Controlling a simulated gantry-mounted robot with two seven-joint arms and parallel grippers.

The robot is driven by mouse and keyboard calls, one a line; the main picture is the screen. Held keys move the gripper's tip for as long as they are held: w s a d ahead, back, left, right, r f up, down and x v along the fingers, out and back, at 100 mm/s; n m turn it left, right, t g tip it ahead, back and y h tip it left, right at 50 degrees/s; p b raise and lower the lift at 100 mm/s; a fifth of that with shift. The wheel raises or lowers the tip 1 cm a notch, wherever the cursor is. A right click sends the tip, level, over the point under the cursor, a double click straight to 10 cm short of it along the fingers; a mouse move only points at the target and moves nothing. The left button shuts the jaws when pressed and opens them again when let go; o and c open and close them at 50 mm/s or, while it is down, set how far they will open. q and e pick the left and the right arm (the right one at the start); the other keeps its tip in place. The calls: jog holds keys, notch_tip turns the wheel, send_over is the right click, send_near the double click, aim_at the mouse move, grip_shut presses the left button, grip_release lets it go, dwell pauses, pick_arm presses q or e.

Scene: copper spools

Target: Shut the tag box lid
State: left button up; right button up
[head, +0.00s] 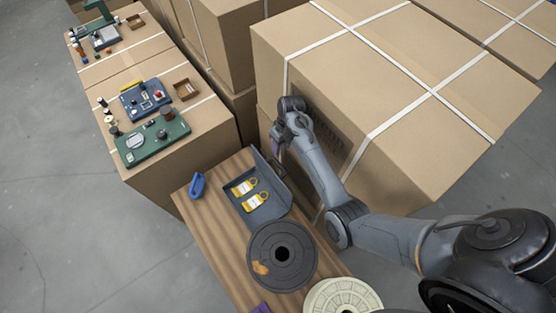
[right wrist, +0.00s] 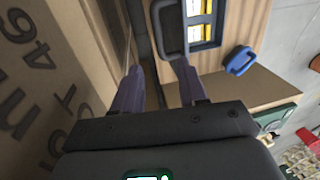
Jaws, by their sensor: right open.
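The tag box (head: 272,210) is a grey tray on the wooden table, with two yellow-and-white tags (head: 250,195) inside. Its lid (head: 264,166) stands raised along the box's far right side. My right gripper (head: 279,148) is open, beside the outer side of the lid and close to its upper edge; I cannot tell if it touches. In the right wrist view, my fingers (right wrist: 158,88) are apart, pointing toward the lid's dark edge and loop-like handle (right wrist: 158,30). The box (right wrist: 218,38) shows there at the top with its tags. My left gripper is not in view.
A large strapped carton (head: 400,90) stands close behind my right gripper. A blue object (head: 198,185) lies left of the box. A dark spool (head: 282,255) and a cream spool (head: 343,297) sit nearer on the table (head: 215,240).

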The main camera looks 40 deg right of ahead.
aim_at(276, 175)
jog(key=f, duration=0.3)
jog(key=a+f, duration=0.1)
jog(key=f, duration=0.2)
jog(key=f+b, duration=0.1)
jog(key=f, duration=0.2)
jog(key=shift+a+f, duration=0.15)
jog(key=shift+a, duration=0.15)
grip_shut()
